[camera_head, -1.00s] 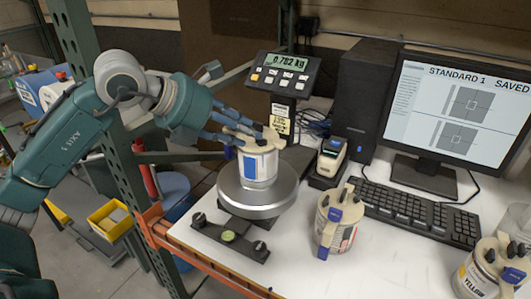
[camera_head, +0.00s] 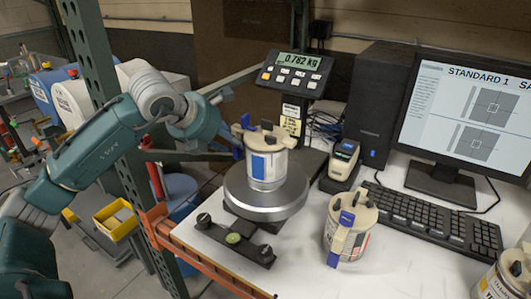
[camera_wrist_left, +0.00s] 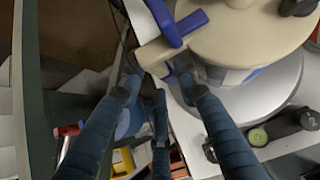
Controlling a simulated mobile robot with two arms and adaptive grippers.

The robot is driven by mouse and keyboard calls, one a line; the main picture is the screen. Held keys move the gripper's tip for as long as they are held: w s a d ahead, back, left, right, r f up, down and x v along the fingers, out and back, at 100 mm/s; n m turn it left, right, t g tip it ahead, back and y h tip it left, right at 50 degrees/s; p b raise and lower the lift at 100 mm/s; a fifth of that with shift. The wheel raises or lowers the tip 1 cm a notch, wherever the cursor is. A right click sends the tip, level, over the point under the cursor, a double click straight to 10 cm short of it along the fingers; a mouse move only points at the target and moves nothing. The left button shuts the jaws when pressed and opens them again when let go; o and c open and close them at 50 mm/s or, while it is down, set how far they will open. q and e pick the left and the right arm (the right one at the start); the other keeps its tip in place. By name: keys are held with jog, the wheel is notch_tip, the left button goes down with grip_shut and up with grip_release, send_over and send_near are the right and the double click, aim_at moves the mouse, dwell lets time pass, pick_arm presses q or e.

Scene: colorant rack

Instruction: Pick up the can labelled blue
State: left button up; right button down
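A can (camera_head: 268,168) with a blue patch on its white side and a tan lid stands upright on the round silver scale plate (camera_head: 265,205); any colour word on it is not readable. My left gripper (camera_head: 238,140) is just left of and behind this can, level with its lid. In the left wrist view, the fingers (camera_wrist_left: 160,82) are spread with nothing gripped between them, near the tan lid (camera_wrist_left: 245,30) and its blue clip (camera_wrist_left: 172,22). Whether a finger touches the can cannot be told. My right gripper is not in view.
A second can (camera_head: 348,228) with a blue clip stands right of the scale. A third can (camera_head: 505,278) is cut off at the lower right. A keyboard (camera_head: 430,220), monitor (camera_head: 465,110) and scale display (camera_head: 290,72) are behind. A green rack post (camera_head: 100,95) stands beside my left arm.

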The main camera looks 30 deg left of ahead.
pick_arm(q)
jog(key=x, duration=0.3)
jog(key=shift+w+f+p, duration=0.1)
jog(key=shift+w+p, duration=0.05)
jog(key=shift+p, duration=0.15)
grip_shut()
jog(key=shift+r, duration=0.2)
